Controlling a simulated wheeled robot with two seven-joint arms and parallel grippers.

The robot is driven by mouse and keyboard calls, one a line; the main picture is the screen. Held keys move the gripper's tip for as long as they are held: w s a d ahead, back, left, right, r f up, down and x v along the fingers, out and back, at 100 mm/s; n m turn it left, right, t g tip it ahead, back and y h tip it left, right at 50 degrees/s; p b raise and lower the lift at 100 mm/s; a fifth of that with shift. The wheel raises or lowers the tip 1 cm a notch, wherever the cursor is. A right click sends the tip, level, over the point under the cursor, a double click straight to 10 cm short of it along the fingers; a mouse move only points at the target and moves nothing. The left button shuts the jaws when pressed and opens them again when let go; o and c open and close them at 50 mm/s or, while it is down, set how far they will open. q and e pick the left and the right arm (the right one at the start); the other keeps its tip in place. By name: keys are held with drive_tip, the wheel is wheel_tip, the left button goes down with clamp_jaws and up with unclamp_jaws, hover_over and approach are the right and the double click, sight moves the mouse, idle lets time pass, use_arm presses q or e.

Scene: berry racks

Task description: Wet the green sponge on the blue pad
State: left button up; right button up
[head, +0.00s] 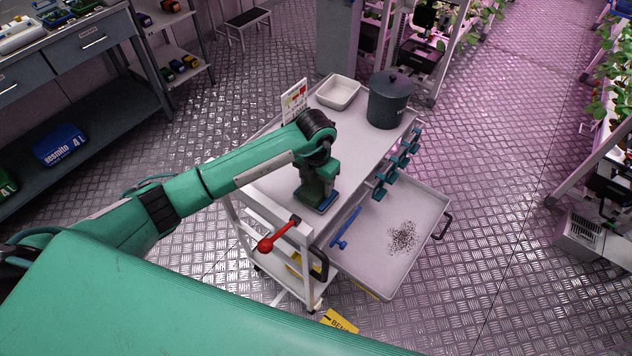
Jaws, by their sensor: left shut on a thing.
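My left gripper (316,192) points straight down over the white cart top (275,185), near its front edge. The blue pad (325,209) lies on the cart top directly under the gripper; only its near edges show. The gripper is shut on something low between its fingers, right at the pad. This looks like the green sponge, but dark green gripper parts cover it and I cannot make out its outline. I cannot tell whether it presses on the pad. My right gripper is not in view.
On the cart stand a dark lidded pot (389,98), a white tray (338,92) and a small sign (294,101). A red-handled tool (279,235) sits at the near corner. An open drawer (378,262) juts right, holding a blue tool (346,228) and dark specks.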

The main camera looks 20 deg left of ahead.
sight(316, 185)
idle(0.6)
use_arm(q)
drive_tip(key=shift+r+p, duration=2.1)
drive_tip(key=shift+r, duration=1.4)
